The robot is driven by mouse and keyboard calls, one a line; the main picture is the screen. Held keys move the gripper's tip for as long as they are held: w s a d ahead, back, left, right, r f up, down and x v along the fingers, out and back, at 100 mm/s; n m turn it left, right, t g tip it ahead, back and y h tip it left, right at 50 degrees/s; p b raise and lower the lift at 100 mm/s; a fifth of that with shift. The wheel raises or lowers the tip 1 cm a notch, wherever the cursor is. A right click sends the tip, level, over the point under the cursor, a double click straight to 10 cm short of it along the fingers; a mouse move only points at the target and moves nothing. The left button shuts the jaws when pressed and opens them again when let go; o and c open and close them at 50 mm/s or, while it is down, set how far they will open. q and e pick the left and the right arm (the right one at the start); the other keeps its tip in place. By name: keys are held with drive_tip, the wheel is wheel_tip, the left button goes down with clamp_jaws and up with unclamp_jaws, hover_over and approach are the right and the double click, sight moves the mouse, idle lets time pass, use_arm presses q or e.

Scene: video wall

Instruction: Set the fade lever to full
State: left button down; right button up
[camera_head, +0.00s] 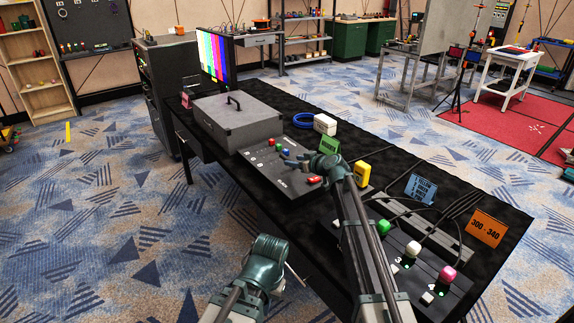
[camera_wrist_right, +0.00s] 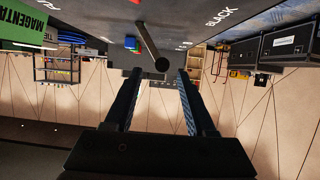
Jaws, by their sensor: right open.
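The fade lever (camera_wrist_right: 150,42), a metal rod with a black round knob (camera_wrist_right: 161,64), shows in the right wrist view. It stands out from the dark control panel (camera_head: 259,155). My right gripper (camera_head: 290,158) is over the panel; its fingers are apart and empty (camera_wrist_right: 161,76). The knob appears between the two fingertips, with a gap to each side; I cannot tell how deep it sits between them. In the head view the lever is too small to make out beside my gripper. My left arm is low in front of the table, its fingers not clearly seen.
A grey case (camera_head: 238,120) stands behind the panel. A white box (camera_head: 325,124), a yellow device (camera_head: 362,173), a blue card (camera_head: 420,189) and an orange card (camera_head: 486,228) stand on the black table. A button box (camera_head: 423,262) is at the near right. Carpet left of the table is clear.

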sight(286, 158)
drive_tip(key=b+x, duration=0.1)
drive_tip(key=x, duration=0.5)
drive_tip(key=shift+b, duration=0.35)
drive_tip(key=shift+s, duration=0.1)
drive_tip(key=c, duration=0.8)
clamp_jaws()
drive_tip(key=shift+s+a, duration=0.1)
drive_tip(key=shift+a, duration=0.05)
